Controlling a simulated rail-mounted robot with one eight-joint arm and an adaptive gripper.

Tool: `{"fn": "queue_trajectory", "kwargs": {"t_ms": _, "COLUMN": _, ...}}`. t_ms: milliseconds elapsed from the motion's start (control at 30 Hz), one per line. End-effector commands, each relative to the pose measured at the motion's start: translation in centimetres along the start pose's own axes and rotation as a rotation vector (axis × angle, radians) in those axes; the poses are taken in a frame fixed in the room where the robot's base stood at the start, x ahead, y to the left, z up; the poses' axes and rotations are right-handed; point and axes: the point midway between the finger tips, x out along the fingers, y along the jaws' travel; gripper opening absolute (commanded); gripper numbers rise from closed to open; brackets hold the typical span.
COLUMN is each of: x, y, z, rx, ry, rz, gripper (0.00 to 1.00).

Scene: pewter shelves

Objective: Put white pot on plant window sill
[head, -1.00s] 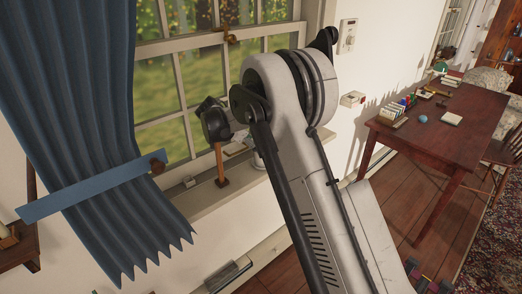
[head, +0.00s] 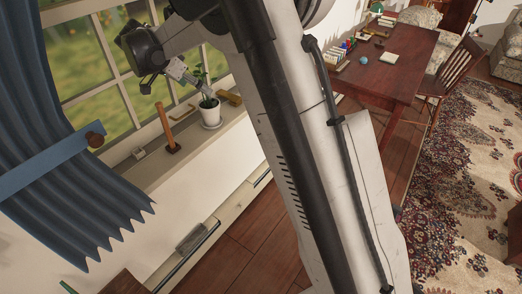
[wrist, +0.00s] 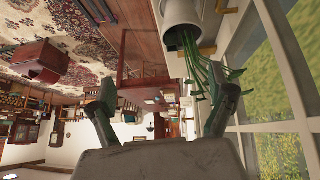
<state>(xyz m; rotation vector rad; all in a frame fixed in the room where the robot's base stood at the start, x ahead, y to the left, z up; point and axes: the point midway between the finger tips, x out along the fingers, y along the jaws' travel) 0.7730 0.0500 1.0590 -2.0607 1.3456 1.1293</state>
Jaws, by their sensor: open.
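The white pot (head: 210,112) with a green plant stands upright on a white saucer on the window sill (head: 228,129) in the head view. In the wrist view, which is upside down, the pot (wrist: 180,14) is at the top, with its green leaves (wrist: 205,70) hanging toward my right finger. My gripper (head: 207,90) is at the leaves, just above the pot's rim. In the wrist view my gripper (wrist: 163,98) is open, its fingers wide apart, with no pot between them. The leaves partly overlap the right finger; I cannot tell whether they touch.
A wooden hammer-like object (head: 168,125) stands on the sill left of the pot, with a small grey item (head: 138,153) beyond. A brown block (head: 230,97) lies right of the pot. The blue curtain (head: 75,190) hangs at the left. A desk (head: 385,65) stands at the right.

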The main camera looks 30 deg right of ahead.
Motion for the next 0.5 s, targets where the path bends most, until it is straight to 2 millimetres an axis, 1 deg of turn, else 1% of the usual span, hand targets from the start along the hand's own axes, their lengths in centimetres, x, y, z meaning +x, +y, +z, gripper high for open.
{"fn": "queue_trajectory", "kwargs": {"t_ms": 33, "x": -0.8, "y": 1.6, "z": -0.6, "rx": -0.031, "ry": -0.016, "rz": -0.016, "gripper": 0.88}}
{"fn": "queue_trajectory", "kwargs": {"t_ms": 200, "x": -3.3, "y": 6.2, "z": -1.8, "rx": -0.155, "ry": -0.063, "rz": -0.085, "gripper": 0.88}}
{"fn": "queue_trajectory", "kwargs": {"t_ms": 367, "x": -5.3, "y": 10.8, "z": -2.2, "rx": -0.265, "ry": -0.096, "rz": -0.156, "gripper": 0.88}}
{"fn": "queue_trajectory", "kwargs": {"t_ms": 500, "x": -6.7, "y": 14.9, "z": -1.9, "rx": -0.357, "ry": -0.116, "rz": -0.223, "gripper": 0.88}}
